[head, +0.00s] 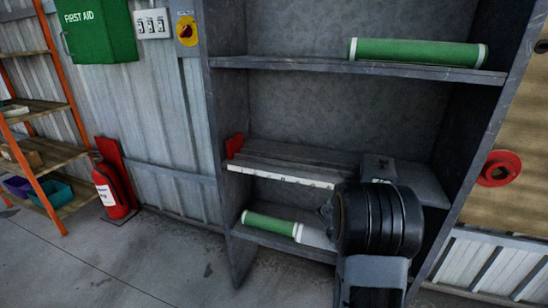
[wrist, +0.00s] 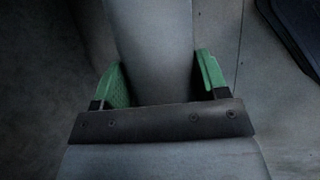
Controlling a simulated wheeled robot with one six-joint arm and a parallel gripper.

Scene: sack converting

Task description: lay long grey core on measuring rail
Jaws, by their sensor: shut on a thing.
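The measuring rail (head: 285,176) lies along the middle shelf of the grey rack in the head view. It has a white marked strip on its front edge and a red stop (head: 234,146) at its left end. In the wrist view my gripper (wrist: 158,84) has green finger pads on both sides of a smooth grey long core (wrist: 152,40), and is shut on it. The core runs up out of the top of that view. In the head view my dark wrist covers the rail's right front, and I cannot make out the fingers or the core there.
A green roll with white ends (head: 415,53) lies on the upper shelf. Another green roll (head: 270,224) lies on the bottom shelf. The rack's side posts and the upper shelf (head: 300,63) bound the rail's bay. A fire extinguisher (head: 112,187) stands left of the rack.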

